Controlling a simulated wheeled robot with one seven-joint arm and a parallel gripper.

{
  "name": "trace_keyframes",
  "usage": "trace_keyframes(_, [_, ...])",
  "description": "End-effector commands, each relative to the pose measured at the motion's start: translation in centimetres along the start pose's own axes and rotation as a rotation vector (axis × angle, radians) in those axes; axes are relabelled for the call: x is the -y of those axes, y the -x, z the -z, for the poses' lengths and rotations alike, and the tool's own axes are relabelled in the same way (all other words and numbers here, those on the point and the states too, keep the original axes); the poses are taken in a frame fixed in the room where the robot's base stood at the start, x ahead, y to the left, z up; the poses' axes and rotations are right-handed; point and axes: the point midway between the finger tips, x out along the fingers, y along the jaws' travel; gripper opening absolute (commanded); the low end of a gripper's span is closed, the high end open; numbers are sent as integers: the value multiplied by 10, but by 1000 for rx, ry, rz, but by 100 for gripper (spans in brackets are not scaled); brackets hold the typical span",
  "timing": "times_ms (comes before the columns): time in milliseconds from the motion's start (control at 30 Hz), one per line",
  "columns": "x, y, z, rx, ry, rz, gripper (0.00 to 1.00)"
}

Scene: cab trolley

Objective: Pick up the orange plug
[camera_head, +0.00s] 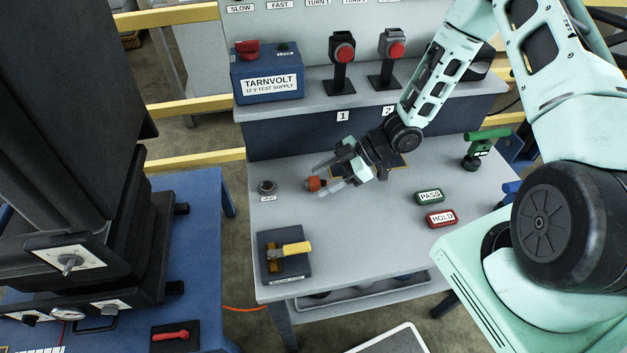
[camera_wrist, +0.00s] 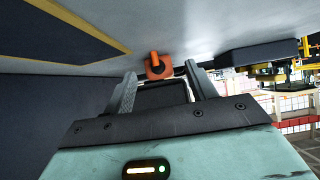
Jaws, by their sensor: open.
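The orange plug (camera_head: 314,184) is on the grey worktop of the trolley, left of the middle. My gripper (camera_head: 326,179) reaches down to it from the upper right, low over the worktop, with its fingers apart. In the wrist view the orange plug (camera_wrist: 157,69) shows at the far end of the gap between my fingertips (camera_wrist: 160,71).
A fixture with a yellow handle (camera_head: 290,250) stands at the front left. Green PASS (camera_head: 429,197) and red HOLD (camera_head: 440,218) blocks lie to the right. The blue TARNVOLT supply (camera_head: 267,84) sits on the shelf behind.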

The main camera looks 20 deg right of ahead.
Motion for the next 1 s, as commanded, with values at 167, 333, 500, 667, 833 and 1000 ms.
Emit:
trace_keyframes(167, [0, -11, 0, 0, 0, -1, 56])
trace_keyframes(333, [0, -11, 0, 1, 0, -1, 56])
trace_keyframes(500, [0, -11, 0, 0, 0, -1, 15])
trace_keyframes(667, [0, -11, 0, 0, 0, -1, 3])
trace_keyframes(833, [0, -11, 0, 0, 0, -1, 3])
trace_keyframes(1000, [-1, -6, 6, 0, 1, -1, 3])
